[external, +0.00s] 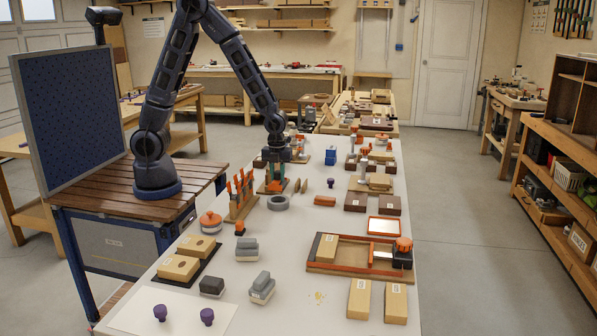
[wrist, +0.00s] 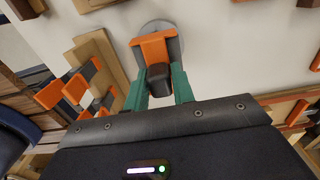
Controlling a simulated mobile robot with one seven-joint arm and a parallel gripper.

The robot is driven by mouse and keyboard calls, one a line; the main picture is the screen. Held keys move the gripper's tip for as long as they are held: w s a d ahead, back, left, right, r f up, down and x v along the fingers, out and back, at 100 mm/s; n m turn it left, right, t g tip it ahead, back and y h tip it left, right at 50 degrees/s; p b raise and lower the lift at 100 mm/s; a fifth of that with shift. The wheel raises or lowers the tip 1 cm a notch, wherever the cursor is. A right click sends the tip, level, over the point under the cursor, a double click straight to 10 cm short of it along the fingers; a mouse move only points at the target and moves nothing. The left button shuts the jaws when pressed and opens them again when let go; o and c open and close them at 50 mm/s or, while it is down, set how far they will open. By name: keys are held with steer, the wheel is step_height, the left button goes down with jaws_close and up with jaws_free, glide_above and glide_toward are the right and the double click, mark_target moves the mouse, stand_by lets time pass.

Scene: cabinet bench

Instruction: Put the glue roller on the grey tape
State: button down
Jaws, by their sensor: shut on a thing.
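My gripper (external: 273,184) has green fingers, which also show in the wrist view (wrist: 158,76). It is shut on an orange piece with a dark grip between the fingers, which looks to be the glue roller (wrist: 154,48). The grey tape (external: 278,203) is a flat grey ring on the white bench, just in front of my gripper in the external view. In the wrist view part of a grey round shape, likely the tape (wrist: 150,27), shows behind the held roller, which hides the rest. I cannot tell whether the roller touches the tape.
A wooden rack of orange-handled tools (external: 242,203) stands close to the left of the tape. Thin wooden pieces (external: 300,186) stand to its right. An orange block (external: 325,201) lies further right. The bench (external: 300,238) is bare in front of the tape.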

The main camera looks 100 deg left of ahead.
mark_target(278, 184)
steer(key=shift+f, duration=2.3)
steer(key=shift+f, duration=0.1)
steer(key=c, duration=1.2)
jaws_free()
steer(key=shift+o, duration=0.2)
